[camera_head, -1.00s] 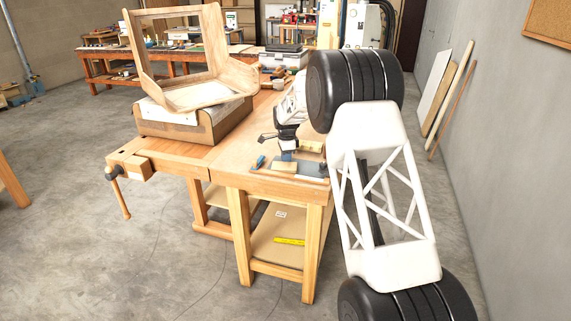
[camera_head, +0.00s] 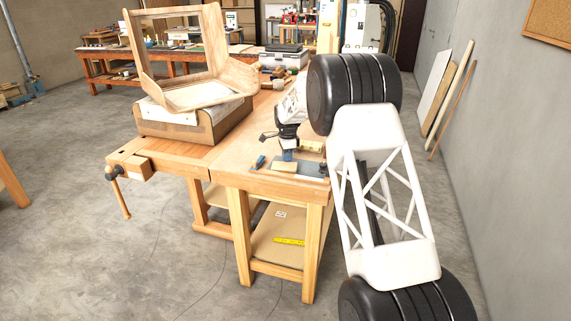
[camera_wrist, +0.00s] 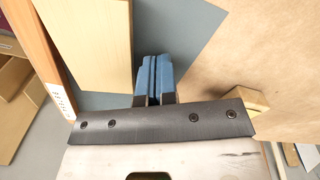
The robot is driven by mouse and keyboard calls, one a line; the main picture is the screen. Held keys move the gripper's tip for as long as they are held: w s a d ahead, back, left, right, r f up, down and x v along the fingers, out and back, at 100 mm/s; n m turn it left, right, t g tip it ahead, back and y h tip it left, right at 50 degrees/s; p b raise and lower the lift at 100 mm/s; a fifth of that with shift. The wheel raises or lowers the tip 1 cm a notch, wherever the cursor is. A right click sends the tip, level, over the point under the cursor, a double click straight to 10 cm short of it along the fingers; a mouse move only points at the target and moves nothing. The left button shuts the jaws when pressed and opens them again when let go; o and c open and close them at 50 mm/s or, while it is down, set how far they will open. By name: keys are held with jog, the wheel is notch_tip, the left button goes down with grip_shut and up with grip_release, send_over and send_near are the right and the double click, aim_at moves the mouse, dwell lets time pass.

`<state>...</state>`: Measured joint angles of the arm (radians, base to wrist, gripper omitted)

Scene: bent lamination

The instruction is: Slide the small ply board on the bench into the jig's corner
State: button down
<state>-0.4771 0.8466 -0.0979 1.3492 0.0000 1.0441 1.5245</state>
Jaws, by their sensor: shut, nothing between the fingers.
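The small ply board (camera_head: 283,167) is a pale block lying flat near the bench's front edge. In the wrist view the ply board (camera_wrist: 88,38) fills the upper left, over a grey-blue sheet (camera_wrist: 178,28). My gripper (camera_head: 288,155) points down just behind the board. Its blue fingers (camera_wrist: 153,72) are shut together and empty, beside the board's long side. Whether they touch the board I cannot tell. The grey sheet (camera_head: 316,171) also shows to the right of the board. The jig's corner cannot be clearly made out; my gripper hides part of that area.
Another pale wooden piece (camera_head: 311,146) lies behind the sheet; a wood block (camera_wrist: 245,100) shows right of the fingers. A large box (camera_head: 185,126) carrying a wooden frame stands farther left. Bare bench top (camera_head: 232,165) lies between.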

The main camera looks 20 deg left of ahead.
jog(key=shift+r, duration=0.15)
jog(key=shift+r, duration=3.35)
jog(key=shift+s+d, duration=0.1)
send_near(294, 167)
jog(key=shift+s+d+f, duration=0.1)
jog(key=shift+d+f, duration=0.55)
jog(key=shift+d, duration=0.1)
jog(key=shift+f, duration=0.15)
jog(key=shift+a+f, duration=0.1)
jog(key=shift+f, duration=2.1)
jog(key=shift+a+r, duration=0.1)
jog(key=shift+a, duration=0.5)
jog(key=a, duration=1.1)
jog(key=shift+a, duration=0.35)
jog(key=shift+a+f, duration=0.1)
jog(key=shift+f, duration=0.4)
